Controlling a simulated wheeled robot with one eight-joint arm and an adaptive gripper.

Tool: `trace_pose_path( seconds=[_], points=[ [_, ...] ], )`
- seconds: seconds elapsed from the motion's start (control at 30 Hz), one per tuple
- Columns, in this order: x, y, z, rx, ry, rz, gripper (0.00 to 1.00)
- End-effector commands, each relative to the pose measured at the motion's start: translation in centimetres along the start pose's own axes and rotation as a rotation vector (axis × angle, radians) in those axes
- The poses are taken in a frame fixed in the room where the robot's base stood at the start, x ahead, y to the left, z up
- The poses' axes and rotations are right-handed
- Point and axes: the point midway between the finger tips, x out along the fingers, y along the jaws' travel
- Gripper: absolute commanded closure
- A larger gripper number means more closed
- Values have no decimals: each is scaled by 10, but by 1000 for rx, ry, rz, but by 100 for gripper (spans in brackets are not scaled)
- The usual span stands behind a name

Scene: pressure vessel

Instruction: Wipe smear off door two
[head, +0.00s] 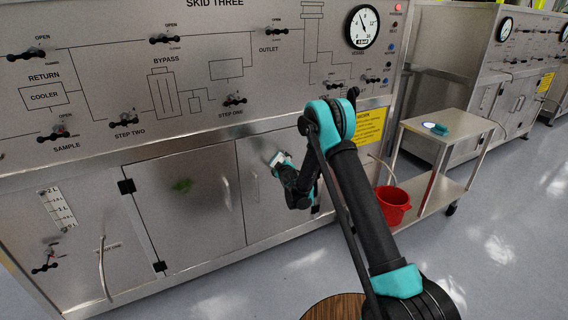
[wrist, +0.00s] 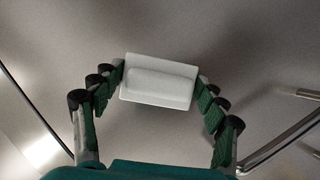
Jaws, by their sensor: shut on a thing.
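My gripper (wrist: 160,100) is shut on a white block-shaped pad (wrist: 158,82), gripped at its two ends. In the head view the pad (head: 283,160) is at the upper part of the right-hand cabinet door (head: 255,200), close to its face. I cannot tell whether it touches. A faint dark mark shows just left of the pad, unclear whether smear or shadow. No door number is readable. My arm hides the right door's right side.
A metal bar handle (wrist: 285,135) stands out at the right in the wrist view. Valves (head: 127,123) line the panel above the doors. A red bucket (head: 392,204) and a trolley (head: 455,127) with a teal item (head: 437,129) stand at the right. Floor before the doors is clear.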

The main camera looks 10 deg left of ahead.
Motion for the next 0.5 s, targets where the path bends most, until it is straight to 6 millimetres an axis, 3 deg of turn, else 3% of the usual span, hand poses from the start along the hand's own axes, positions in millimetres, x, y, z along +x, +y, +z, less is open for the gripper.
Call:
trace_pose_path(
  seconds=[0.13, 0.5],
  points=[
    [-3, -9, -10, -2, 4, -2, 64],
    [-5, -11, -12, 0, 2, 0, 64]
  ],
)
